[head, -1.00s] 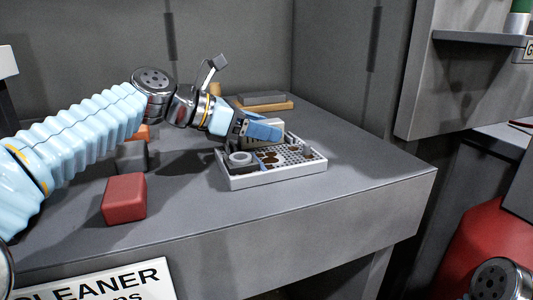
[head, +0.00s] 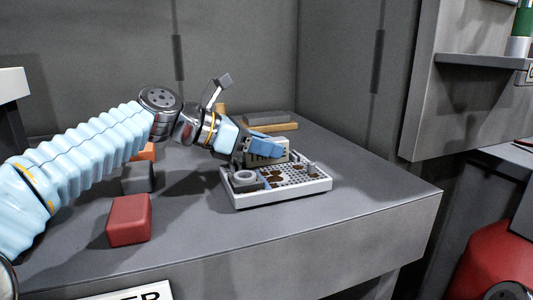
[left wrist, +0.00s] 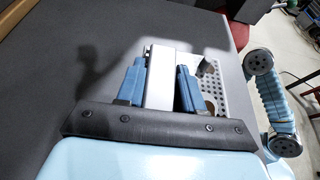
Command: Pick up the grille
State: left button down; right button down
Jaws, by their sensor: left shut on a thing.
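The perforated grille (head: 312,172) lies in a shallow white tray-like frame (head: 285,197) on the grey counter, with dark brown spots on it. My left gripper (head: 265,145) is at this block. In the left wrist view a pale bar (left wrist: 160,78) sits between the two blue fingers (left wrist: 160,88), and the perforated surface (left wrist: 222,92) shows just to the right. The fingers are shut on the pale block. I cannot tell whether it is joined to the grille. My right gripper does not show.
A red block (head: 129,220), a dark grey block (head: 138,177) and an orange block (head: 146,152) stand to the left. A grey bar on wood (head: 268,121) lies behind. The counter's right side is clear.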

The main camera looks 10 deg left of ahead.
aim_at(270, 173)
pick_arm(q)
notch_tip(270, 173, up, 3)
jog(key=shift+r+p, duration=0.1)
jog(key=shift+p, duration=0.5)
jog(key=s+d+r, duration=0.3)
jog(key=s+r, duration=0.1)
jog(key=s, duration=0.2)
jog(key=s+d+r+p, duration=0.1)
jog(key=s+d+r, duration=0.1)
jog(key=s+r, duration=0.3)
jog(key=shift+s+d, duration=0.4)
jog(key=shift+s, duration=0.55)
